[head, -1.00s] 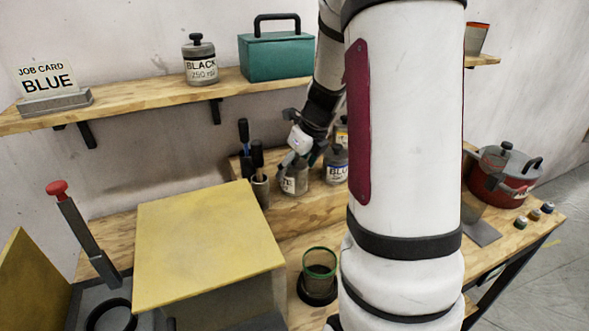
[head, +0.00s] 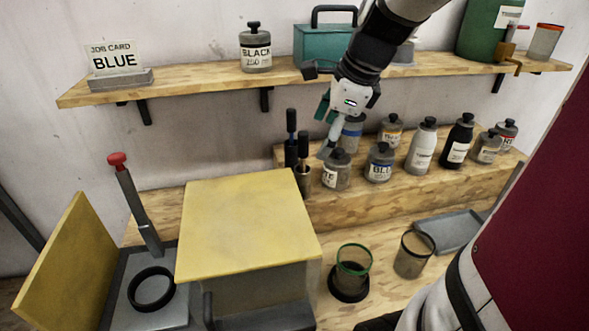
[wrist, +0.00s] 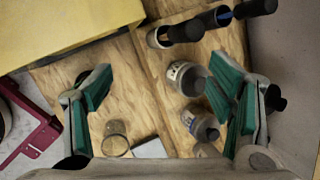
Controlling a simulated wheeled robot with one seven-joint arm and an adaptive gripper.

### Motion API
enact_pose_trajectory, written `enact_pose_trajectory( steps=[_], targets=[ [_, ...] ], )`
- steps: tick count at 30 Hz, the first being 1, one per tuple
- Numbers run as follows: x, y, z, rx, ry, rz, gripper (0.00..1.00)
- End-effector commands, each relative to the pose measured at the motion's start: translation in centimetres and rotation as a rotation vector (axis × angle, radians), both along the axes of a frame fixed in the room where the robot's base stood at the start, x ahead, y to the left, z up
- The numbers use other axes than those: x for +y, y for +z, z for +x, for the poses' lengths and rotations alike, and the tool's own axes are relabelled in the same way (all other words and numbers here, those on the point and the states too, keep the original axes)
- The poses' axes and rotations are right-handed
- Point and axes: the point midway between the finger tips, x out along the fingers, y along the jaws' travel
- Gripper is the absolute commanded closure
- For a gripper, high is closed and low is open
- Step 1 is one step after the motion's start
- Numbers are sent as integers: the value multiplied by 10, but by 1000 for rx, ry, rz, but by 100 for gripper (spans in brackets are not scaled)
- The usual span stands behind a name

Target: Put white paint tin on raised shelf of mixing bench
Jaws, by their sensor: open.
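A small grey tin with a dark lid, its label partly readable as "TE" (head: 336,172), fits the white paint tin. It stands upright on the raised wooden shelf (head: 400,192) at the back of the bench, between the brush pot and the blue tin (head: 379,163). My gripper (head: 325,128) is open and empty, above and slightly left of that tin, apart from it. In the wrist view the open fingers (wrist: 160,95) have green pads. There a labelled tin (wrist: 187,78), seemingly the same one, lies near the right finger, with nothing clasped.
The brush pot (head: 303,180) stands close left of the tin. Several bottles line the shelf to the right. A yellow-topped box (head: 245,225) stands front left; a green-rimmed cup (head: 353,262) stands on the lower bench. The upper wall shelf (head: 200,84) is close behind my gripper.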

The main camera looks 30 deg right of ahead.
Motion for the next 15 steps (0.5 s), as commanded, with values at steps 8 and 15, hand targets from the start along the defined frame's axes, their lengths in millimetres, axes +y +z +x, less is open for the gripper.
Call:
enact_pose_trajectory(
  steps=[8, 15],
  targets=[
    [103, 28, -60, -91, 1017, -454, 25],
    [146, 28, -112, -120, 1724, -836, 25]
  ],
)
